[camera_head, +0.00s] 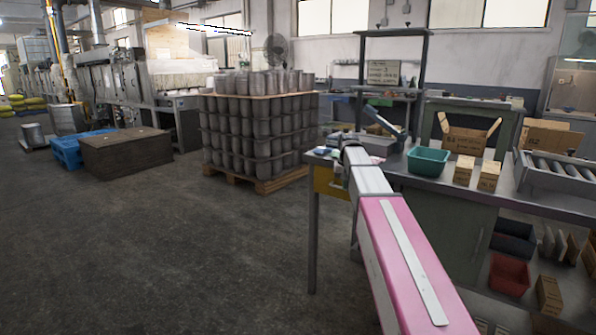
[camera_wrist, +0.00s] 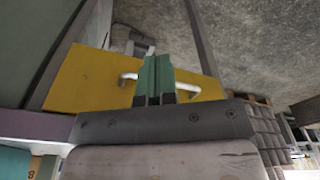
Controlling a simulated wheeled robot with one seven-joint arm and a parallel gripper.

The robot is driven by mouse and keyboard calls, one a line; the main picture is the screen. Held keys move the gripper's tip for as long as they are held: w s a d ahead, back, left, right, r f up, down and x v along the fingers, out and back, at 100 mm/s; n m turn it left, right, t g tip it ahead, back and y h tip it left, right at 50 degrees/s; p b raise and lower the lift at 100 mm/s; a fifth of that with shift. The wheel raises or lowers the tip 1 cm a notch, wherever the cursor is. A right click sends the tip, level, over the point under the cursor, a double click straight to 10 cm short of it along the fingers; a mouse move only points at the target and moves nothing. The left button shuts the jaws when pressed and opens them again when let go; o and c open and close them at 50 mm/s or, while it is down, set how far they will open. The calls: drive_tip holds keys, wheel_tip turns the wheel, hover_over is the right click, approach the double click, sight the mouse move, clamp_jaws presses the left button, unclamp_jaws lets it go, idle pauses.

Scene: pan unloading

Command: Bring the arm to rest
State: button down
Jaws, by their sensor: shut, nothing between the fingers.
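My gripper (camera_wrist: 153,80) shows in the wrist view as two green fingers pressed together, shut and empty. Its tips overlap the metal handle of a yellow drawer front (camera_wrist: 88,78); I cannot tell whether they touch it. In the head view my pink and white arm (camera_head: 396,250) reaches forward over the near left end of the workbench (camera_head: 455,193). The fingers are hidden or too small to make out there. The yellow drawer (camera_head: 325,183) shows under the bench's left corner, beside my arm.
A green bin (camera_head: 428,161) and small cartons (camera_head: 464,170) stand on the bench, right of my arm. A pallet stack of metal pans (camera_head: 258,130) stands behind and left. A brown crate (camera_head: 127,153) is further left. The floor at left is clear.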

drive_tip(key=s+f+g, duration=0.1)
drive_tip(key=s+f, duration=2.7)
drive_tip(key=s, duration=0.1)
drive_tip(key=shift+f+n, duration=0.15)
drive_tip(key=shift+n, duration=0.25)
